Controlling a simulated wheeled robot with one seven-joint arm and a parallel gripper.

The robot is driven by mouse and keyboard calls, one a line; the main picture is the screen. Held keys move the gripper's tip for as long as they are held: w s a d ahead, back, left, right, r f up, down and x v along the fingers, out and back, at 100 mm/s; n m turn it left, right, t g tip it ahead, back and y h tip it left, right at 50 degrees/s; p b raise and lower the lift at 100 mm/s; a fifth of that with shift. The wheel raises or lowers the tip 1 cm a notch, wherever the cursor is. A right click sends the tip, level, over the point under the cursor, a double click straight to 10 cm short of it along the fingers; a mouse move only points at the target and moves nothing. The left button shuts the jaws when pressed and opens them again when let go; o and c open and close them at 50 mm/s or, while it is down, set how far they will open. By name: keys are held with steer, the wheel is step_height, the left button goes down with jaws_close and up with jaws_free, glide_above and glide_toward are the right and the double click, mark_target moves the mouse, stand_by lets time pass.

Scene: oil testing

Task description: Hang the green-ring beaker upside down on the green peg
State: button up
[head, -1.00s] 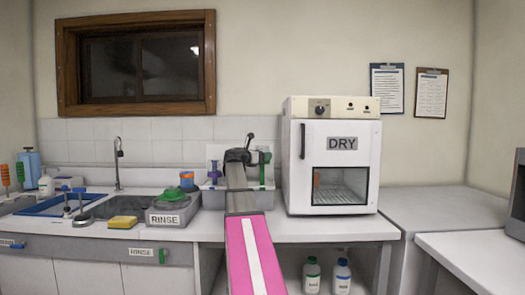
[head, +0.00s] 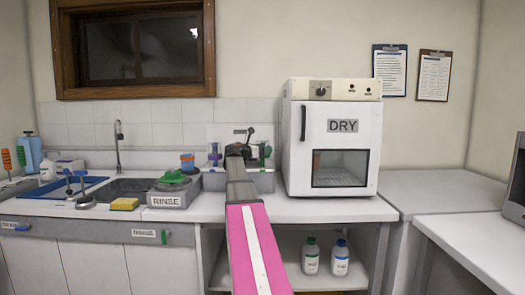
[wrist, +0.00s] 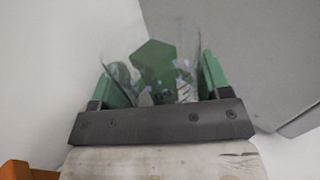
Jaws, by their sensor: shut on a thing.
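My gripper (head: 243,147) is at the rack (head: 262,182) on the back of the counter, left of the dryer. In the wrist view, my gripper (wrist: 163,92) is shut on the clear glass green-ring beaker (wrist: 122,70), which sits between its jaws. A green hexagonal shape (wrist: 155,62) shows through or behind the glass; I cannot tell whether it is the ring or the peg. In the head view, green (head: 264,151) shows just right of my gripper, probably the green peg. How far the beaker is over a peg is hidden.
The white DRY oven (head: 343,112) stands close on the right. A purple peg (head: 214,153) is left of my gripper. The RINSE unit (head: 172,199), a yellow sponge (head: 125,204) and the sink (head: 128,187) lie to the left.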

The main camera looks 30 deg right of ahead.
steer(key=shift+f, duration=0.45)
stand_by(0.6)
steer(key=o, duration=1)
steer(key=shift+r, duration=0.1)
